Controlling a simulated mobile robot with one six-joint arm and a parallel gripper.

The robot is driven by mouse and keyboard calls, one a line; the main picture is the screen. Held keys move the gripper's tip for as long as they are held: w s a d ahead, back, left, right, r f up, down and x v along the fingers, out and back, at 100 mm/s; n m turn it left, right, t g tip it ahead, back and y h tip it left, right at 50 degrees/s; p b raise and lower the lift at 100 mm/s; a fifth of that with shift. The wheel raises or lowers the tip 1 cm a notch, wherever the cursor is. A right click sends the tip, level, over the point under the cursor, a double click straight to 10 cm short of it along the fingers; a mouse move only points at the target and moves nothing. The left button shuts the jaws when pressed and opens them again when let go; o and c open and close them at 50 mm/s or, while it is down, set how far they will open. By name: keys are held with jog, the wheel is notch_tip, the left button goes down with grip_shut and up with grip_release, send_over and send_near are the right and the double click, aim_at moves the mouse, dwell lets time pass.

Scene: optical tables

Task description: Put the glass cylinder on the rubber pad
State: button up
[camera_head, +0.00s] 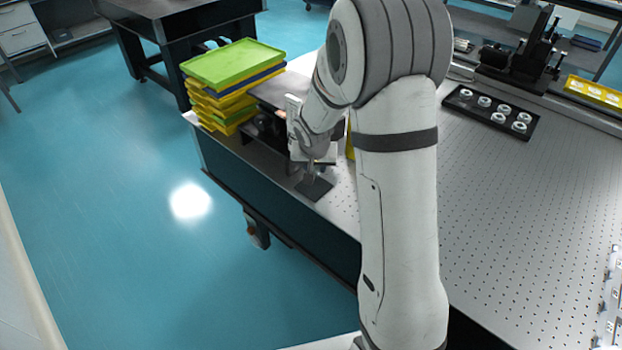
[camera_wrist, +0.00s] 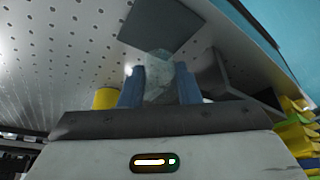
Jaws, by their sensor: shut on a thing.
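My gripper (camera_wrist: 159,86) is shut on the glass cylinder (camera_wrist: 158,66), a clear, pale piece between two blue fingers in the wrist view. The rubber pad (camera_wrist: 162,24) is a dark square on the perforated table, just beyond the cylinder's end in the wrist view. In the head view the pad (camera_head: 314,188) lies near the table's front-left edge, below my gripper. The gripper's fingers are mostly hidden behind my wrist there, and I cannot make out the cylinder clearly. I cannot tell whether the cylinder touches the pad.
A stack of yellow, blue and green trays (camera_head: 232,65) stands at the table's left corner. Dark equipment (camera_head: 265,125) sits close left of my gripper. A yellow object (camera_wrist: 105,98) is near the fingers. A black tray with white rings (camera_head: 492,112) lies right on the perforated table (camera_head: 530,210).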

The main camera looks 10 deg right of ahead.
jog(key=shift+s+a+f+b, duration=0.1)
jog(key=shift+f+b, duration=0.3)
jog(key=shift+f, duration=1.6)
jog(key=shift+f, duration=0.1)
jog(key=o, duration=1)
